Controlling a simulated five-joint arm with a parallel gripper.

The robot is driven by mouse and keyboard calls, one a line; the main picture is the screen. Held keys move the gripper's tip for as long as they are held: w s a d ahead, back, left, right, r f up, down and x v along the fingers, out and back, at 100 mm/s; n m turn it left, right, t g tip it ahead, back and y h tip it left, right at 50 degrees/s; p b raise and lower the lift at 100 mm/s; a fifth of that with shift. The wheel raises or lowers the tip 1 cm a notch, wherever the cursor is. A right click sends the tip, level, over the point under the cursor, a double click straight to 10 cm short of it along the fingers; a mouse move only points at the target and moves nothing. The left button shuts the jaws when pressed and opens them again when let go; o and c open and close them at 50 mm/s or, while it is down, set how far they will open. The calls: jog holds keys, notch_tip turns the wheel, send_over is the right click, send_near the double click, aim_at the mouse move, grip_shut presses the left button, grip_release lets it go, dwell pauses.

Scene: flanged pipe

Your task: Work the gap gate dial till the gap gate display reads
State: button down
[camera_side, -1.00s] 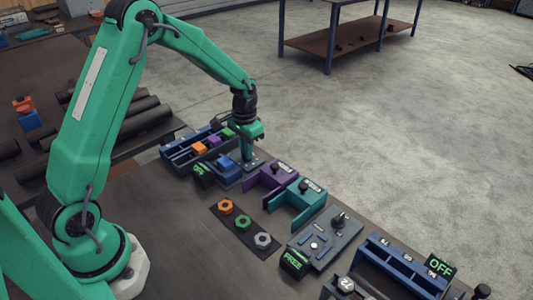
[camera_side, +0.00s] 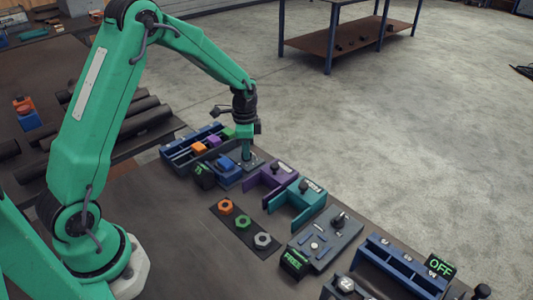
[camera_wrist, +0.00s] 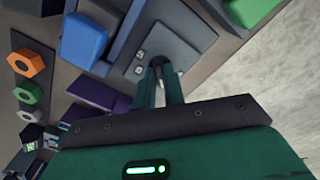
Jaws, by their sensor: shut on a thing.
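My gripper (camera_side: 246,158) points down over a small grey plate (camera_side: 257,164) beside a dark blue fixture (camera_side: 227,178) with a bright blue block (camera_side: 227,163). In the wrist view, my gripper (camera_wrist: 161,88) is shut on a small dark dial (camera_wrist: 158,63) that stands on the grey plate (camera_wrist: 195,32); the fingers hide most of it. A small dark display (camera_side: 203,175) with green digits stands at the fixture's near left end. Its digits are too small to read. The bright blue block (camera_wrist: 83,40) also shows in the wrist view.
Purple (camera_side: 270,178) and teal (camera_side: 298,206) brackets stand to the right. Orange (camera_side: 225,206), green (camera_side: 243,222) and grey (camera_side: 263,240) nuts lie on a dark strip. A blue tray (camera_side: 180,155) with coloured blocks is behind left. A display (camera_side: 293,263) reads FREE.

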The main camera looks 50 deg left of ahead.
jog(key=shift+r+m, duration=0.1)
jog(key=shift+m, duration=0.2)
jog(key=c, duration=1.5)
grip_release()
notch_tip(320, 180, up, 7)
jog(key=shift+r, duration=0.4)
